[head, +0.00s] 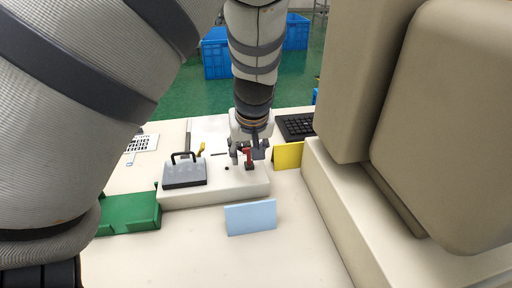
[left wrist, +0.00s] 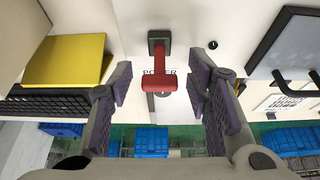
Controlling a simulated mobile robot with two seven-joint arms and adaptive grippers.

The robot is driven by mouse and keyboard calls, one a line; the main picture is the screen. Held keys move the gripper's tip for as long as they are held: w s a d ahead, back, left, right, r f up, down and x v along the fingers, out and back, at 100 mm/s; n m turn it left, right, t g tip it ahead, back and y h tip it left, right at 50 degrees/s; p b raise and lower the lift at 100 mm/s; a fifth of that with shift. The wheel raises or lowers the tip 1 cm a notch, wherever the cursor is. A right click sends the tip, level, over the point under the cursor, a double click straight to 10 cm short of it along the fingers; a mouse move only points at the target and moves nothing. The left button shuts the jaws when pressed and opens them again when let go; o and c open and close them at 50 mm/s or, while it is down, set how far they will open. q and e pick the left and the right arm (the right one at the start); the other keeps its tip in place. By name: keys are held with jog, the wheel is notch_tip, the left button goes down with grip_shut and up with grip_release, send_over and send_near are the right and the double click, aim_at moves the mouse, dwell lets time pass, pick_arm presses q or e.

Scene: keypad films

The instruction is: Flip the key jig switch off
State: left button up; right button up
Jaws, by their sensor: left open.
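A red-handled switch (left wrist: 157,80) on a dark square base stands on the white jig box (head: 215,189). It is labelled with dark lettering, partly covered by the lever, that looks like "POWER". In the head view the red lever (head: 249,158) shows small, partly covered by my gripper. My left gripper (left wrist: 162,80) is open, with one finger on each side of the red lever and a visible gap to both. It also shows in the head view (head: 248,150), coming down over the box's right end. My right gripper is not in view.
A grey plate with a black handle (head: 185,175) sits on the box's left part. A yellow card (head: 288,156), a black keyboard (head: 296,127), a light blue card (head: 250,218) and a green block (head: 130,214) stand around it. Bare tabletop lies in front.

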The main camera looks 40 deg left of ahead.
pick_arm(q)
jog(key=shift+r, duration=0.1)
grip_shut()
jog(key=shift+w+a+g+h, duration=0.3)
jog(key=shift+g+h, duration=0.2)
jog(key=shift+h, duration=0.2)
jog(key=shift+w+a+f+g+h, duration=0.3)
jog(key=shift+f+g+h, duration=0.15)
jog(key=shift+g+h, duration=0.3)
jog(key=shift+s+h, duration=0.1)
jog(key=shift+h, duration=0.15)
jog(key=shift+r, duration=0.1)
